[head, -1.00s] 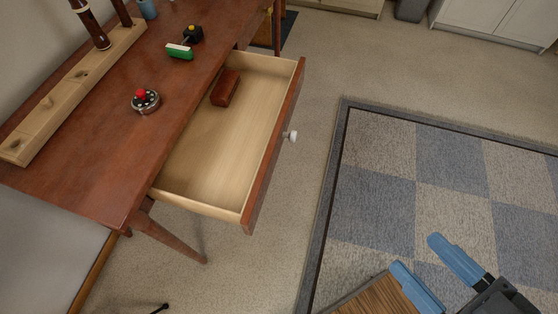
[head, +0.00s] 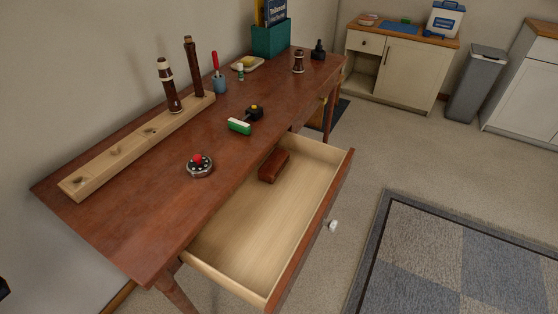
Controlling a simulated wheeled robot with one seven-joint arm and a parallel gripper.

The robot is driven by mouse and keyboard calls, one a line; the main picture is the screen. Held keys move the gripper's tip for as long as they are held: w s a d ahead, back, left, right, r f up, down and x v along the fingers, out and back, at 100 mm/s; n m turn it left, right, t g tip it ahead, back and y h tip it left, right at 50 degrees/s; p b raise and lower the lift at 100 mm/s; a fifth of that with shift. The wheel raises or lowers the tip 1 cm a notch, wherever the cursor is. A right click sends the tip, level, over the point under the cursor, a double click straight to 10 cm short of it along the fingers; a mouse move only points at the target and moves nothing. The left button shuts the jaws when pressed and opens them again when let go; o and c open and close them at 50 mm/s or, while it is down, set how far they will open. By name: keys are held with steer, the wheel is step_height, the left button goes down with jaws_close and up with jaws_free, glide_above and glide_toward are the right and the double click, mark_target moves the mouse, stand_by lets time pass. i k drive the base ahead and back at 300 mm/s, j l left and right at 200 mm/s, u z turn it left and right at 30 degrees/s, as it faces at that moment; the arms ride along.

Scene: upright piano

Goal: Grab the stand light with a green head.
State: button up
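A small stand light (head: 239,126) with a green head and a white strip lies on the brown wooden table (head: 130,225). Its head joins a black base with a yellow spot, just behind it to the right. It is near the table's front edge, above the open drawer. My gripper is not in view, and nothing touches the light.
The drawer (head: 225,240) is pulled out and holds a reddish-brown block (head: 273,165). A round black item with a red ball (head: 199,165) is on the table. A wooden rack (head: 125,150) holds dark wooden pieces behind. Open floor and a checkered rug (head: 440,255) lie right.

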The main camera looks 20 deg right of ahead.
mark_target(235, 124)
steer(key=i+l, duration=0.25)
steer(key=i+l+u, duration=0.15)
steer(key=l, duration=0.3)
steer(key=i+l, duration=0.3)
steer(key=i+l+u, duration=0.15)
steer(key=l, duration=0.3)
steer(key=i+l, duration=0.3)
steer(key=l+u, duration=0.05)
